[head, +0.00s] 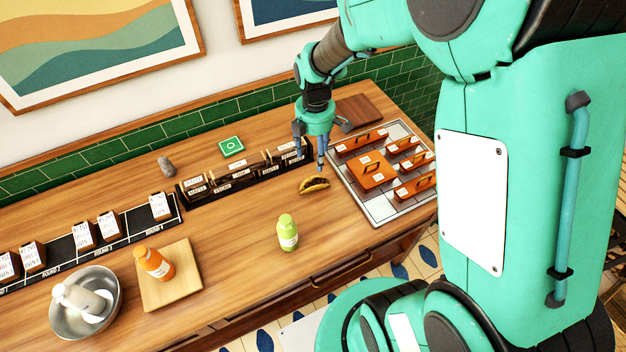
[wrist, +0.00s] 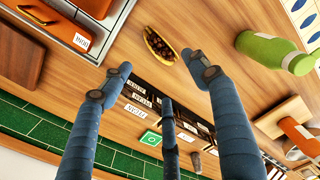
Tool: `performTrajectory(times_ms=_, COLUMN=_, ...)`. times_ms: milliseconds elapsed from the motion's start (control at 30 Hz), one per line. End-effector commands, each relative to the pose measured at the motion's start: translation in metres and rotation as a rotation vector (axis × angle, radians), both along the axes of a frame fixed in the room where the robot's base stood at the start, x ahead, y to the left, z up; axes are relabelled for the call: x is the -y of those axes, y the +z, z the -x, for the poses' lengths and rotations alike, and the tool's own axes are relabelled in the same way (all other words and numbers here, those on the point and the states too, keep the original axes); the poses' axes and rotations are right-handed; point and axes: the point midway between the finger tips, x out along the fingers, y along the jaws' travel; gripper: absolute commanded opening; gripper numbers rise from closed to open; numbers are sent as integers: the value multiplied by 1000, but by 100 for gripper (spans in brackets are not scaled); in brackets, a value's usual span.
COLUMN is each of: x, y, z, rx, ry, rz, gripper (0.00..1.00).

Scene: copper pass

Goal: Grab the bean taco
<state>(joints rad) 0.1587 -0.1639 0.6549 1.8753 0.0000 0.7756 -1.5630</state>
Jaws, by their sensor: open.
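The bean taco (head: 314,185) is a folded yellow shell with dark filling. It lies on the wooden counter, just left of the tiled board. In the wrist view the taco (wrist: 160,45) lies beyond the fingertips, roughly between them and apart from them. My gripper (head: 310,150) hangs over the counter just behind the taco, above the right end of the black card rack. Its blue fingers are spread open and empty in the wrist view (wrist: 163,85).
A green bottle (head: 287,232) stands in front of the taco. The tiled board (head: 375,213) with orange blocks is on the right. The black card rack (head: 228,184) is behind left. An orange bottle (head: 154,263) and a metal bowl (head: 67,325) are far left.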

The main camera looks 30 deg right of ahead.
Motion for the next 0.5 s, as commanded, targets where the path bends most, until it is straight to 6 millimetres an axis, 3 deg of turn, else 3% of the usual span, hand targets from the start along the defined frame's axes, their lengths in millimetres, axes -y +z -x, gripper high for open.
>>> performTrajectory(times_ms=500, x=0, y=-9, z=0, rx=-2, ry=3, rz=0, gripper=60)
